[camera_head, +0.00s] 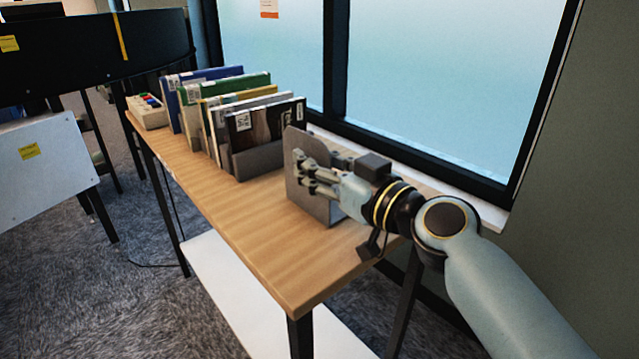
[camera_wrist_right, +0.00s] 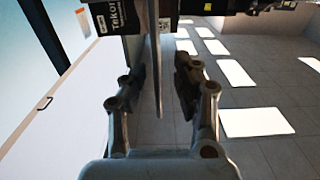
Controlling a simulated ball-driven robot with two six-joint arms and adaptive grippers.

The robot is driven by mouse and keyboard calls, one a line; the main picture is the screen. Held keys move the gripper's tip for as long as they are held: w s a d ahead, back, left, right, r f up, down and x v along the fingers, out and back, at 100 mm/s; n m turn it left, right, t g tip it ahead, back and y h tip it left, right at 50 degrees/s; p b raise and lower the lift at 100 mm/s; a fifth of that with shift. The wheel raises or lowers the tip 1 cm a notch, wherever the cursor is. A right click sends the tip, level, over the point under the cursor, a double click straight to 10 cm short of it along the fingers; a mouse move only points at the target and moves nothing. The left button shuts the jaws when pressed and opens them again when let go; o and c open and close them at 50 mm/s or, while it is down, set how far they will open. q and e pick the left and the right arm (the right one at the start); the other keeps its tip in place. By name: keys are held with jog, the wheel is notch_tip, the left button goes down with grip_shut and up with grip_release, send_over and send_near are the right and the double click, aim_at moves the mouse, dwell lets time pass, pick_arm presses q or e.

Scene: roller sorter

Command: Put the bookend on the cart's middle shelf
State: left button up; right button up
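A grey metal bookend (camera_head: 300,205) stands upright on the wood-topped table, to the right of the row of books. My right gripper (camera_head: 312,178) is at its upright plate, partly covering it. In the right wrist view the plate (camera_wrist_right: 156,70) shows nearly edge-on between the two fingers of my right gripper (camera_wrist_right: 158,88). A gap shows on each side of the plate, so the gripper looks open. My left gripper is out of view. I cannot make out a cart with a middle shelf for certain; a white lower board (camera_head: 235,285) shows beneath the wooden top.
Several upright books (camera_head: 225,105) stand on the wooden top (camera_head: 225,205), with a second grey holder (camera_head: 258,160) at their near end. A small tray (camera_head: 150,112) sits at the far end. The window (camera_head: 440,70) and wall border the right side. The front tabletop is clear.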

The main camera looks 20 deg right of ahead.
aim_at(284, 142)
jog(key=x, duration=0.3)
jog(key=shift+w, duration=0.2)
grip_shut()
jog(key=shift+r, duration=0.1)
